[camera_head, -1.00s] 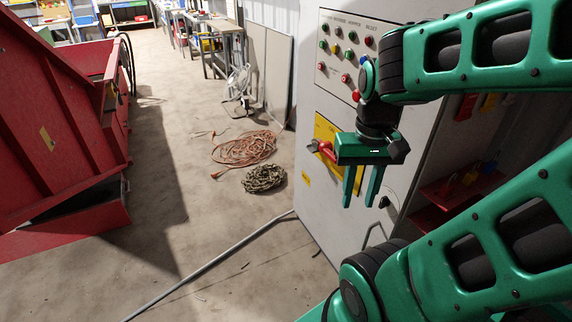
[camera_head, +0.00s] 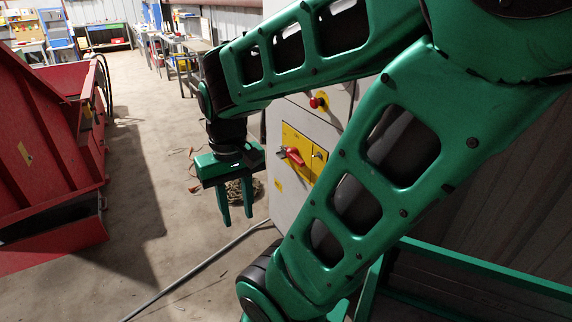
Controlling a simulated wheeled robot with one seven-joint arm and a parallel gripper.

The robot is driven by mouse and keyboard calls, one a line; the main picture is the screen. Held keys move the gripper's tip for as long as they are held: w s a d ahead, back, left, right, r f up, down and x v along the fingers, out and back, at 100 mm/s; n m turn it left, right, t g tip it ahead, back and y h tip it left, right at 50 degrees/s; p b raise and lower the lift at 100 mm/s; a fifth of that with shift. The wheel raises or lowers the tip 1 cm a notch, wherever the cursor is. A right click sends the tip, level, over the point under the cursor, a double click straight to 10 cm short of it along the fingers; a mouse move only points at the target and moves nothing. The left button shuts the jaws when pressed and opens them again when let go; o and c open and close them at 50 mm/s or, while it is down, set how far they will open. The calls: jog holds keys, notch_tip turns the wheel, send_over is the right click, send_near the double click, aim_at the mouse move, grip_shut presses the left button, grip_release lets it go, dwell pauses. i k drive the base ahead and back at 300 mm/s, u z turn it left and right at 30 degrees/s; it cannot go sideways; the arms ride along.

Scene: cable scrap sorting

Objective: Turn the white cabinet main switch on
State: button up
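The white cabinet (camera_head: 285,200) stands right of the middle, partly hidden behind my green arm. On its front is a yellow plate (camera_head: 304,143) with a red rotary handle (camera_head: 294,156), the main switch. The handle lies tilted on the plate; I cannot tell which position it marks. My gripper (camera_head: 236,220) hangs to the left of the cabinet, its two green fingers pointing down and apart. It is open and empty, and appears clear of the handle. Most of the button panel above is hidden by my arm.
A red emergency button (camera_head: 317,102) sits above the yellow plate. A red machine (camera_head: 45,150) stands at the left. A grey pipe (camera_head: 200,268) lies on the floor, and a coiled cable (camera_head: 240,190) lies behind my gripper. Open concrete floor (camera_head: 145,190) lies between machine and cabinet.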

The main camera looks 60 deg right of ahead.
aim_at(292, 153)
jog(key=z, duration=0.05)
jog(key=k, duration=0.95)
jog(key=z, duration=0.55)
jog(key=i, duration=1)
